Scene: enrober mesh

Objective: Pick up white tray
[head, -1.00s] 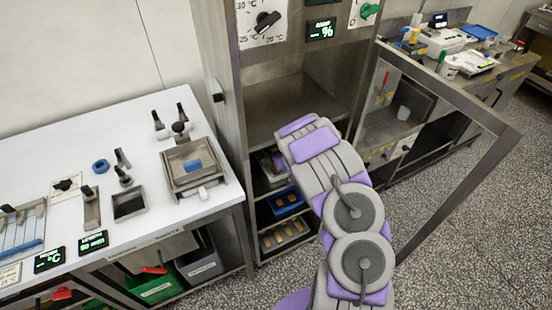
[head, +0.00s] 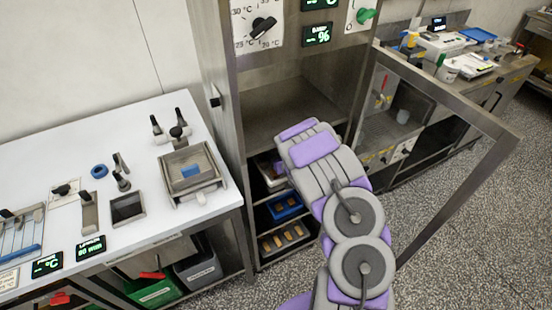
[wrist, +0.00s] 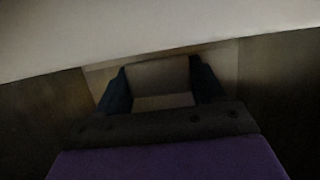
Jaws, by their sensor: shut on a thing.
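A pale tray edge (head: 264,167), which looks like the white tray, shows on the upper rack level inside the steel cabinet in the head view. My arm covers most of it. My gripper is hidden behind my arm in the head view. In the wrist view, my gripper (wrist: 160,78) has its two dark fingers apart, with a pale grey-beige piece between them. I take this piece to be part of the white tray, and the gripper is shut on it. The picture is dark, so the exact grip is unclear.
A blue tray (head: 284,208) and a tray of brown bars (head: 262,246) sit on lower levels. The open cabinet door frame (head: 470,185) stands to the right of my arm. A white worktop (head: 70,150) with fittings lies left. A pale surface (wrist: 130,30) crosses the wrist view's top.

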